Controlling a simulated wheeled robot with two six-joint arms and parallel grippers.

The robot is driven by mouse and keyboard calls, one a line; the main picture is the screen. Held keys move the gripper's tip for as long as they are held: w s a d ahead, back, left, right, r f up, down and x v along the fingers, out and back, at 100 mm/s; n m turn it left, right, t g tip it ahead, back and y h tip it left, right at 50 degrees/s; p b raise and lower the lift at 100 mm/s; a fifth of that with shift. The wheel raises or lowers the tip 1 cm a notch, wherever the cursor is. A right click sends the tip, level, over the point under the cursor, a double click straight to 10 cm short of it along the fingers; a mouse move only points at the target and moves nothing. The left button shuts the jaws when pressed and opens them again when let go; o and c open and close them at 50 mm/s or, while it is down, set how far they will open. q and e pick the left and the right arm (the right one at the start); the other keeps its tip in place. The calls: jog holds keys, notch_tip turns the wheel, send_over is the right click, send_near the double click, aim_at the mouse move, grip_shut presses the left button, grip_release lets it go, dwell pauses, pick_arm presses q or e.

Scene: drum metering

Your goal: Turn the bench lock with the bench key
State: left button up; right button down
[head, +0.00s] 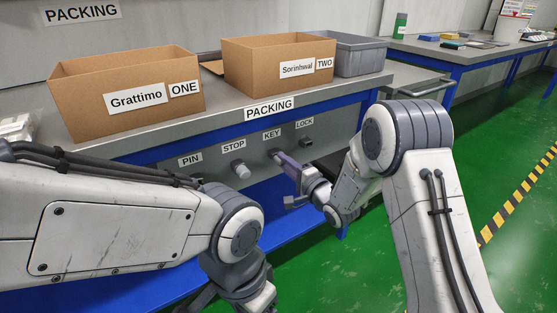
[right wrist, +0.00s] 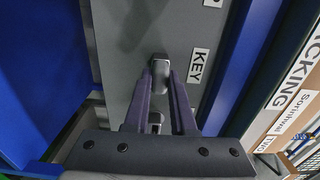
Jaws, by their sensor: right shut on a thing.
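The bench key (head: 274,153) is a small grey piece at the bench front, under the KEY label. My right gripper (head: 280,158) is shut on it, and the right wrist view shows the key (right wrist: 159,66) between the fingertips (right wrist: 161,76). The key seems to be still at its place on the panel. The bench lock (head: 305,142) is a small grey block under the LOCK label, just right of the key. It shows as a grey block (right wrist: 154,120) between the finger bases in the right wrist view. My left arm crosses the lower left; its fingers are out of frame.
A STOP knob (head: 240,169) sits left of the key, and the PIN place is partly hidden by my left arm. Cardboard boxes Grattimo ONE (head: 128,100) and Sorinhwal TWO (head: 278,65) and a grey bin (head: 352,55) stand on the bench. Green floor is clear at right.

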jog(key=shift+s+d, duration=0.1)
jog(key=shift+d, duration=0.05)
jog(key=shift+s+d, duration=0.25)
jog(key=shift+s, duration=0.1)
jog(key=shift+v, duration=1.45)
jog(key=shift+s+d, duration=0.1)
jog(key=shift+p+v, duration=0.4)
jog(key=shift+v, duration=1.5)
